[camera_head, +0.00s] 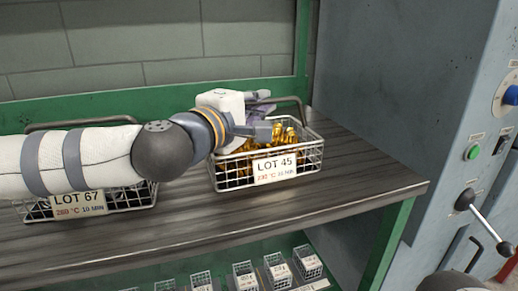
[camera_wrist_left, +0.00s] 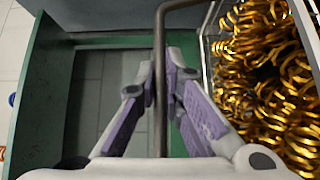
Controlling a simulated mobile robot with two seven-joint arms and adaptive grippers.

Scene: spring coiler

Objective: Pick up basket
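The wire basket labelled LOT 45 (camera_head: 299,172) holds golden coils and stands on the dark shelf top. Its grey handle rises above it, and in the left wrist view the handle (camera_wrist_left: 160,35) runs between the fingers. My left gripper (camera_head: 264,114) is over the basket's back left part and hides some of it. In the left wrist view my left gripper (camera_wrist_left: 160,75) has its purple-padded fingers converging on both sides of the handle, seemingly touching it. A second basket labelled LOT 67 (camera_head: 122,205) stands to the left, partly hidden by my left arm. My right gripper is not in view.
The dark shelf top (camera_head: 365,185) is bare right of the LOT 45 basket. A grey machine with a green button (camera_head: 472,152) and a lever stands at the right. Several small labelled baskets (camera_head: 245,275) sit on the lower shelf. A green frame (camera_head: 110,103) runs along the back.

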